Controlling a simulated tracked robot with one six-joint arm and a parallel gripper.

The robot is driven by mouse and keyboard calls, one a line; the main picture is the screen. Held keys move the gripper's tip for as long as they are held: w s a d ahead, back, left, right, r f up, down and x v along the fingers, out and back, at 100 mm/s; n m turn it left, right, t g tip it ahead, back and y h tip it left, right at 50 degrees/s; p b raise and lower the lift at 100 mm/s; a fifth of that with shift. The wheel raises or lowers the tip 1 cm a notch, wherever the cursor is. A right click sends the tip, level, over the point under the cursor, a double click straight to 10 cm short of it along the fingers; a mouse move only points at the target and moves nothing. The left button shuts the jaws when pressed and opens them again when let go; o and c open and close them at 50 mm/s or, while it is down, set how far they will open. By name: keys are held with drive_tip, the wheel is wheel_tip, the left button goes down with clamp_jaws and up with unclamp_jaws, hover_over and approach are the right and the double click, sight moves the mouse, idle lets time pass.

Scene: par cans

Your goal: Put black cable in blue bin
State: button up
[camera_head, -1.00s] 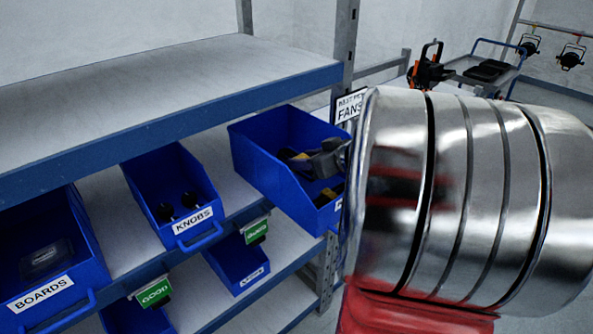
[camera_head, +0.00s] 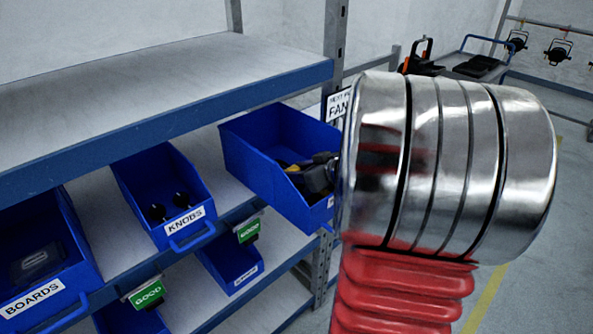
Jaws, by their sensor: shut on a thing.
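My gripper (camera_head: 318,174) shows only in part, at the right end of the tilted blue bin (camera_head: 243,150) on the middle shelf. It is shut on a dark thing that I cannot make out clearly. No cable shape can be told apart there. Dark and yellow bits show beside the gripper, inside the bin's walls. My large silver wrist and red arm cover the space to the right of the bin and hide part of the gripper. Other blue bins also stand here: the KNOBS bin (camera_head: 158,172) and the BOARDS bin (camera_head: 72,232).
The shelf's blue front beam (camera_head: 150,135) runs above the bins. A metal upright (camera_head: 334,45) stands behind the tilted bin, with a FANS sign (camera_head: 336,106) near it. A lower blue bin (camera_head: 222,262) sits below. The top shelf (camera_head: 130,75) is bare. A cart stands at the back right.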

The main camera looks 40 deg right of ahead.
drive_tip(key=shift+f, duration=0.1)
drive_tip(key=o, duration=1.3)
drive_tip(key=shift+s+r, duration=0.4)
drive_tip(key=shift+s, duration=0.05)
drive_tip(key=v, duration=1.1)
drive_tip(key=shift+w, duration=0.1)
